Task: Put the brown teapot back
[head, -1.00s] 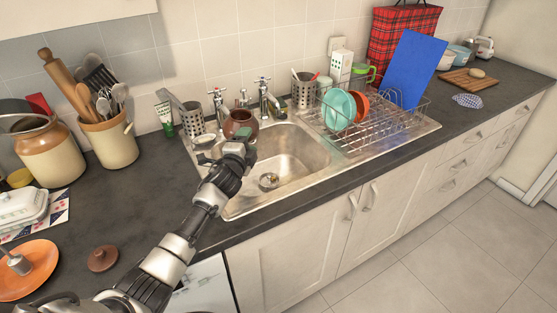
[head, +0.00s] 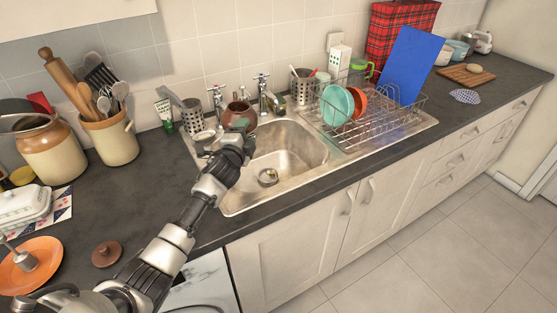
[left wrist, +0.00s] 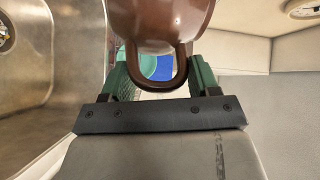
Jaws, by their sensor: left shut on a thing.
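The brown teapot (head: 240,112) is at the back left of the sink, in front of the taps in the head view. My left gripper (head: 238,132) is at its near side and partly hides it. In the left wrist view the round brown teapot body (left wrist: 160,18) is at the top, and its looped handle (left wrist: 153,88) sits between the green fingers of the left gripper (left wrist: 157,74). The gripper is shut on the handle. I cannot tell whether the teapot's base touches anything. A small brown lid (head: 106,254) lies on the counter at lower left. My right gripper is not in view.
The metal sink (head: 262,200) has two taps (head: 264,84) behind it. A dish rack (head: 385,118) with plates stands to the right. A utensil crock (head: 110,140) and a large jar (head: 52,150) stand at left.

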